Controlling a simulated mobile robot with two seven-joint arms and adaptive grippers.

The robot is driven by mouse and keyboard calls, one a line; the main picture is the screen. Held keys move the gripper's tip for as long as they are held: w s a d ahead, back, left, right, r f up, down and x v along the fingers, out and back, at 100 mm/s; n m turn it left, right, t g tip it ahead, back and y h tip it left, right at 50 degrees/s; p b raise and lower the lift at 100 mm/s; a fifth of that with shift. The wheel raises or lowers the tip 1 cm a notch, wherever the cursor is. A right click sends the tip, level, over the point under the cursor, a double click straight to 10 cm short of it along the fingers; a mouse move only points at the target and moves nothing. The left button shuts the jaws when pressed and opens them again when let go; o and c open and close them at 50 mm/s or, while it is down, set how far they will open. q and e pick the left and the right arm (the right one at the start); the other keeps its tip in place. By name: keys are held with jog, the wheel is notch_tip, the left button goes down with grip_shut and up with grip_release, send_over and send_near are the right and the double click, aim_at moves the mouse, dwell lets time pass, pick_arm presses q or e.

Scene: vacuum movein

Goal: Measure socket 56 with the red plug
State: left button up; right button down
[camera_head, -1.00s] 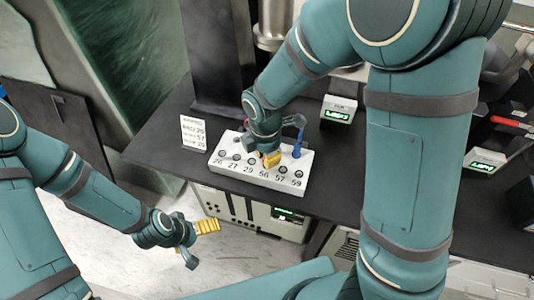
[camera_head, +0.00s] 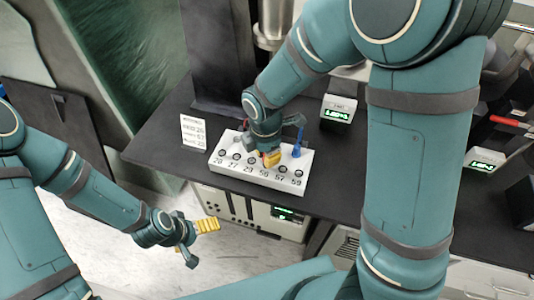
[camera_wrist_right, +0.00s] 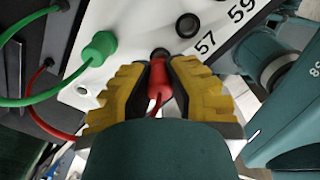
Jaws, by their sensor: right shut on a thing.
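My right gripper (camera_wrist_right: 158,90) is shut on the red plug (camera_wrist_right: 160,84). The plug's tip is at socket 56 (camera_wrist_right: 160,53), beside label 57; I cannot tell whether it is inside. In the head view my right gripper (camera_head: 270,159) is over the middle of the white socket block (camera_head: 230,165), with its wrist hiding part of the block's back. Label 56 shows on the block's front. Sockets 57 (camera_head: 282,172) and 59 (camera_head: 298,174) are uncovered. My left gripper (camera_head: 205,226) hangs low at left, away from the block; its opening is unclear.
A blue plug (camera_head: 297,150) stands at the block's right back. A paper sign (camera_head: 193,132) and a meter with a green display (camera_head: 338,110) flank the block on the dark table (camera_head: 160,140).

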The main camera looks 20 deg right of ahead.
jog(key=shift+f+b, duration=0.8)
jog(key=shift+f, duration=0.35)
dwell(1.0)
jog(key=c, duration=1)
grip_release()
jog(key=shift+r, duration=0.1)
jog(key=r, duration=1.2)
jog(key=shift+s+a, duration=0.1)
jog(key=shift+a, duration=0.1)
jog(key=shift+f, duration=0.1)
jog(key=f, duration=1.2)
jog(key=shift+d, duration=0.2)
jog(key=shift+r, duration=0.25)
